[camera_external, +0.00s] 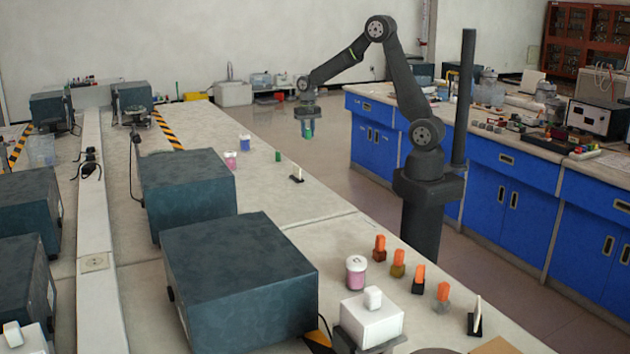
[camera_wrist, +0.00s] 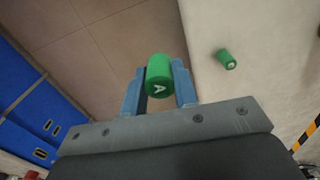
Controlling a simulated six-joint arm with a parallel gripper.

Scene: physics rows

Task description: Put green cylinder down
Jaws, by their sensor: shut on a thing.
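My gripper (camera_external: 307,128) is shut on a green cylinder (camera_wrist: 158,73) and holds it up in the air near the right edge of the pale bench (camera_external: 325,222). In the wrist view the cylinder sits between the two blue-grey fingers, with a white letter A on the face toward the camera. Behind it in that view are the brown floor and the bench edge. A second green cylinder (camera_external: 278,156) stands apart on the bench; it also shows in the wrist view (camera_wrist: 225,59), right of the held one.
A small white piece on a dark base (camera_external: 297,174) and two jars, one pink (camera_external: 230,160) and one blue and white (camera_external: 245,143), stand near the second cylinder. Large dark boxes (camera_external: 240,285) line the bench's left. Orange-topped bottles (camera_external: 398,264) stand toward the front. Bare bench lies between.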

